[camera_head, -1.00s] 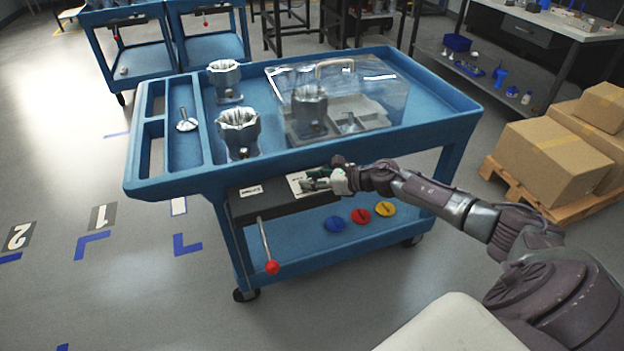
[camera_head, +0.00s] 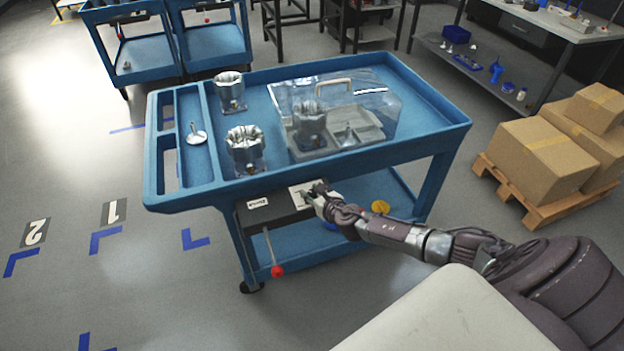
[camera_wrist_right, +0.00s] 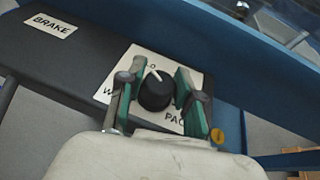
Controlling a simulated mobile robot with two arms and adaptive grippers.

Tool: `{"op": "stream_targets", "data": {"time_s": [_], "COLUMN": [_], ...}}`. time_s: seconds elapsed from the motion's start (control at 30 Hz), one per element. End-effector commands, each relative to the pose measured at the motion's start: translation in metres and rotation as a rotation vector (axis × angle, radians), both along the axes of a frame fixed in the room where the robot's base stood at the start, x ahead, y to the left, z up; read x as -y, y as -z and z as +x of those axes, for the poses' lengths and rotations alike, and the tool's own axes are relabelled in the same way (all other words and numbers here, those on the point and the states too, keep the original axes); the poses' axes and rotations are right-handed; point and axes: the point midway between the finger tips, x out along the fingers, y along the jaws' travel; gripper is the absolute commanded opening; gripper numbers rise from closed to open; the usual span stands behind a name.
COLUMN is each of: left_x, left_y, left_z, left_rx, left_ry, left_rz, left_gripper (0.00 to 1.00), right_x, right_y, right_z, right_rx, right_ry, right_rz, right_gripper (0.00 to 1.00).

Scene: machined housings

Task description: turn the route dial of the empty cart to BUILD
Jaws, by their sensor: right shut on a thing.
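The black route dial (camera_wrist_right: 155,93) sits on a white label plate (camera_wrist_right: 118,72) on the front panel of the near blue cart (camera_head: 330,158). My right gripper (camera_wrist_right: 160,95) has its two green-padded fingers on either side of the dial and is shut on it. In the head view my right gripper (camera_head: 316,194) covers the dial. My left gripper is in neither view.
The near cart carries metal housings (camera_head: 245,150), a clear cover (camera_head: 375,105) and a small metal part (camera_head: 196,134). A red-tipped brake lever (camera_head: 277,270) hangs left of the dial. Other blue carts stand behind; boxes (camera_head: 540,160) on a pallet stand at right.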

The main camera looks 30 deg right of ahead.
Motion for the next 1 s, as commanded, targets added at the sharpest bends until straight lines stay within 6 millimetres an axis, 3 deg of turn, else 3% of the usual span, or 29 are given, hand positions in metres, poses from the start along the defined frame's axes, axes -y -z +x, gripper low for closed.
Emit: {"op": "stream_targets", "data": {"time_s": [0.03, 0.3, 0.6, 1.0], "left_x": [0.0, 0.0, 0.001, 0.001], "left_y": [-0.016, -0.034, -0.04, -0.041], "left_z": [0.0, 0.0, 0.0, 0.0], "left_rx": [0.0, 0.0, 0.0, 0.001], "left_ry": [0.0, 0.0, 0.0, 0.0], "left_rz": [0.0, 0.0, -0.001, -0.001], "left_gripper": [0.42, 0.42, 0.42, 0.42], "right_x": [-0.003, -0.002, -0.001, 0.0], "right_y": [-0.007, -0.002, 0.0, 0.001], "right_z": [0.0, 0.0, 0.001, 0.0], "right_rx": [-0.001, -0.001, 0.001, 0.001], "right_ry": [0.045, 0.262, 0.407, 0.454], "right_rz": [0.006, 0.004, 0.001, -0.001], "right_gripper": [0.0, 0.0, 0.0, 0.0]}}
